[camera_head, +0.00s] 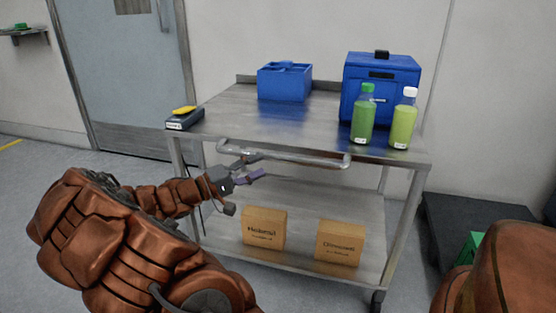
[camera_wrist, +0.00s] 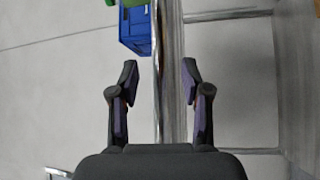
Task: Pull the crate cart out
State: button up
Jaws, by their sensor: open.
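A steel two-shelf cart (camera_head: 215,122) on castors stands in front of me in the head view, with a tubular handle (camera_head: 310,163) along its near side. My gripper (camera_head: 258,166) is open and empty, pointing right, close to the left part of the handle. In the wrist view my gripper (camera_wrist: 160,68) has a finger on each side of the picture, with steel edges of the cart (camera_wrist: 177,100) running between and beyond them. I cannot tell whether the handle lies between the fingers or whether they touch it.
Cardboard boxes (camera_head: 265,228) (camera_head: 340,243) sit below. A dark platform (camera_head: 470,215) and green crate (camera_head: 472,247) stand right. Floor at left is clear.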

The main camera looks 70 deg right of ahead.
aim_at(272, 160)
jog(key=shift+b+x, duration=0.85)
jog(key=shift+x, duration=2.5)
jog(key=shift+c, duration=0.3)
grip_shut()
